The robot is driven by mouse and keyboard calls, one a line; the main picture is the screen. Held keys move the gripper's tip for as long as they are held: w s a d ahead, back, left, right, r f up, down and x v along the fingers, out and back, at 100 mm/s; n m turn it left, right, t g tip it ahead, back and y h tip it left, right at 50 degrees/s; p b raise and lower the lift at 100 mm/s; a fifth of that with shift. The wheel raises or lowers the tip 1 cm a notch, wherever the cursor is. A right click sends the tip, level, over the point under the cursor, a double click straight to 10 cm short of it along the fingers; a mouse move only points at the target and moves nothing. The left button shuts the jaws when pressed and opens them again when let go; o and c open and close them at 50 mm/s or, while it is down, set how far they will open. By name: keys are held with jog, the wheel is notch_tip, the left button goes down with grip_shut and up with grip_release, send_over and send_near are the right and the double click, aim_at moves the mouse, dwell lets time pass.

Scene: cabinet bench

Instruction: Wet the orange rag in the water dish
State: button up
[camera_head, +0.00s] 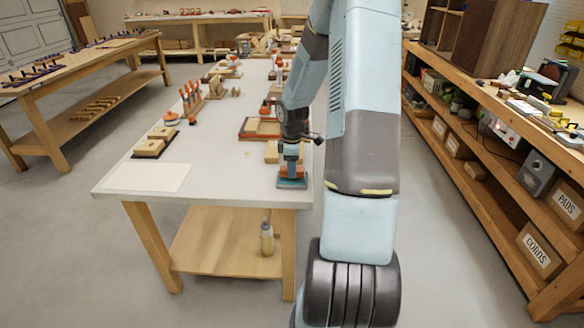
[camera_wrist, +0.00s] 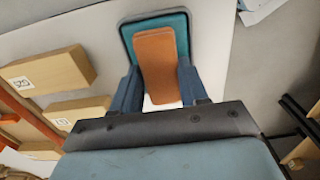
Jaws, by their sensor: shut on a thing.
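The orange rag (camera_wrist: 156,62) is a flat folded piece between the two blue fingers of my gripper (camera_wrist: 160,88) in the wrist view. It also shows as a small orange patch in the head view (camera_head: 291,171). The teal water dish (camera_head: 291,184) sits on the near right corner of the white bench top. In the wrist view the dish (camera_wrist: 152,20) lies behind and under the rag. My gripper (camera_head: 291,174) points down and is shut on the rag, over the dish. I cannot tell whether the rag touches the water.
Wooden blocks (camera_wrist: 48,71) lie beside the dish. A white sheet (camera_head: 149,177) lies on the near left of the bench (camera_head: 215,190), with clear bench between. Clamps (camera_head: 190,100) stand farther back. A bottle (camera_head: 267,238) stands on the lower shelf.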

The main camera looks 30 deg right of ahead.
jog(key=shift+f, duration=0.55)
dwell(1.6)
jog(key=shift+r, duration=3.5)
